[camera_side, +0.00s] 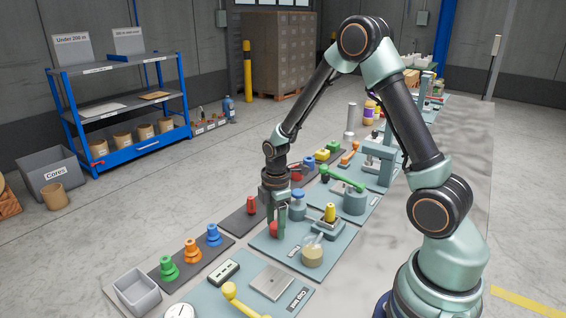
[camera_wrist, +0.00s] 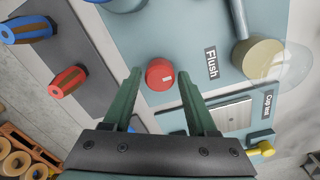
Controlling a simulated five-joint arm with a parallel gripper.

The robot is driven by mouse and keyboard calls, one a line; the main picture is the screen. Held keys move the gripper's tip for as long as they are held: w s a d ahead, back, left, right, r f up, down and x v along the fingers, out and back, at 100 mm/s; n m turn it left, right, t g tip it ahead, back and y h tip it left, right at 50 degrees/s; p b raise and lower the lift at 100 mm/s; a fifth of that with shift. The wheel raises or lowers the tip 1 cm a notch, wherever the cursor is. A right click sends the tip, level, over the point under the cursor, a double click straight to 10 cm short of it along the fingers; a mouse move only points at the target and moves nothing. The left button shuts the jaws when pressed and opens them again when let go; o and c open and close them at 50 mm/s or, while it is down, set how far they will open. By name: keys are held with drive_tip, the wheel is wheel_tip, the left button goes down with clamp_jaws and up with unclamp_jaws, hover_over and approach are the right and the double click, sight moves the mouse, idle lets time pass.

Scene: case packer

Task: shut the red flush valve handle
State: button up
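The red flush valve handle is a round red knob (camera_wrist: 158,73) with a small pale mark on its face. It sits on the teal panel (camera_wrist: 205,20) beside the "Flush" label (camera_wrist: 212,62). In the side view the red knob (camera_side: 274,229) shows low by my fingers and is partly hidden. My gripper (camera_wrist: 159,79) points down at the panel. Its two green fingers are apart, one on each side of the knob in the wrist view, with visible gaps. In the side view my gripper (camera_side: 279,218) is over the knob. I cannot tell whether the fingertips reach down to its sides.
A red-and-brown fitting (camera_wrist: 68,80) and a blue one (camera_wrist: 28,28) stand on a dark strip. A flask (camera_side: 313,251) with tan liquid, a yellow-topped part (camera_side: 330,213) and a blue-topped part (camera_side: 298,196) stand close by. A grey bin (camera_side: 138,290) is at front left.

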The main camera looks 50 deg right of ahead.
drive_tip(key=shift+o, duration=0.2)
wheel_tip(320, 180, up, 12)
drive_tip(key=shift+s, duration=0.15)
idle(0.5)
drive_tip(key=s+a+r+m+t, duration=0.5)
drive_tip(key=s+a+r+m, duration=0.2)
drive_tip(key=m, duration=0.5)
wheel_tip(320, 180, up, 4)
drive_tip(key=s, duration=0.2)
drive_tip(key=shift+s+a+f+m, duration=0.15)
drive_tip(key=shift+s+f+m, duration=0.05)
drive_tip(key=shift+s+m, duration=0.2)
